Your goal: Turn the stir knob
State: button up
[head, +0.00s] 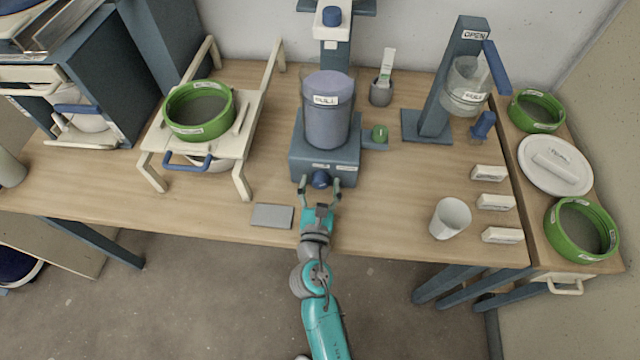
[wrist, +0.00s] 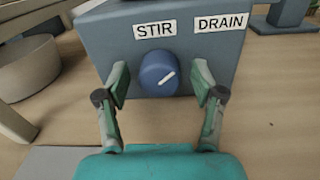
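The stir knob (head: 320,179) is a round blue knob on the front of the blue-grey mixer base (head: 325,157), which carries a bucket labelled FULL (head: 326,118). In the wrist view the knob (wrist: 159,73) sits under the STIR label (wrist: 155,29), and its white pointer line slants up to the right. My gripper (head: 320,188) is in front of the base. In the wrist view my gripper (wrist: 159,82) is open, with one finger on each side of the knob and visible gaps between. Whether the fingertips reach past the knob's face is hard to tell.
A DRAIN label (wrist: 221,22) is right of STIR. A grey plate (head: 272,216) lies at the table's front edge, left of my gripper. A white cup (head: 450,218) stands to the right, with clear table between.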

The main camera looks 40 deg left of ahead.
jog(key=c, duration=1)
jog(key=shift+c, duration=0.2)
jog(key=m, duration=0.4)
jog(key=shift+m, duration=0.4)
jog(key=m, duration=0.5)
jog(key=shift+d+f+m, duration=0.1)
jog(key=shift+m, duration=0.2)
jog(key=m, duration=0.4)
jog(key=shift+m, duration=0.3)
jog(key=m, duration=0.4)
jog(key=shift+f+m+t, duration=0.1)
jog(key=shift+m+t, duration=0.2)
jog(key=shift+m, duration=0.1)
